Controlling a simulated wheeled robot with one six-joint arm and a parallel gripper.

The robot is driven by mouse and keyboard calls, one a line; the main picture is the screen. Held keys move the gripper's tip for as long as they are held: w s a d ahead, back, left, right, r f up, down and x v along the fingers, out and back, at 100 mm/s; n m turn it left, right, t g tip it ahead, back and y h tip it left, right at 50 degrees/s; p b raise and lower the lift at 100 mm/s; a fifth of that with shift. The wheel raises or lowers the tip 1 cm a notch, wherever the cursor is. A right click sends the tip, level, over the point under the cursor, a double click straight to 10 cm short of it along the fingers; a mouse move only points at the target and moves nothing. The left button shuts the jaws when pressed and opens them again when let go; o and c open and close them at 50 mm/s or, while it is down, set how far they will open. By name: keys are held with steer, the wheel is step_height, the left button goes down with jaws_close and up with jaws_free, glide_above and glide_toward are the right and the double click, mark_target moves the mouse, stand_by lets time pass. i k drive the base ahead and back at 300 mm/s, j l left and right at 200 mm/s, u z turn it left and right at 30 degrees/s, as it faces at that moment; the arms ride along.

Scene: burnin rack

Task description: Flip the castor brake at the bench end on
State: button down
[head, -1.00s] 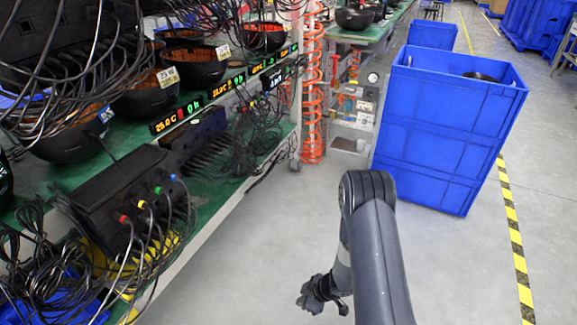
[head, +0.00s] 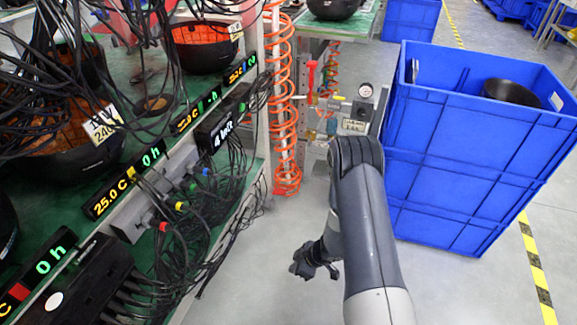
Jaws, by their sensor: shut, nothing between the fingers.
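A small castor-like part (head: 268,201) shows at the foot of the bench's end post, beside the lower end of the orange coiled hose. It is too small to make out a brake lever or its position. My gripper (head: 298,272) is dark and hangs low over the floor beyond my arm's bend. It is shut and empty, in front of and a little right of the bench end, apart from it.
The green-topped rack (head: 238,185) on the left carries bowls, displays and hanging cables. An orange coiled hose (head: 284,110) hangs at its end. Stacked blue crates (head: 460,165) stand close on the right.

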mark_target(276, 191)
steer(key=i+z, duration=0.1)
steer(key=i, duration=1.4)
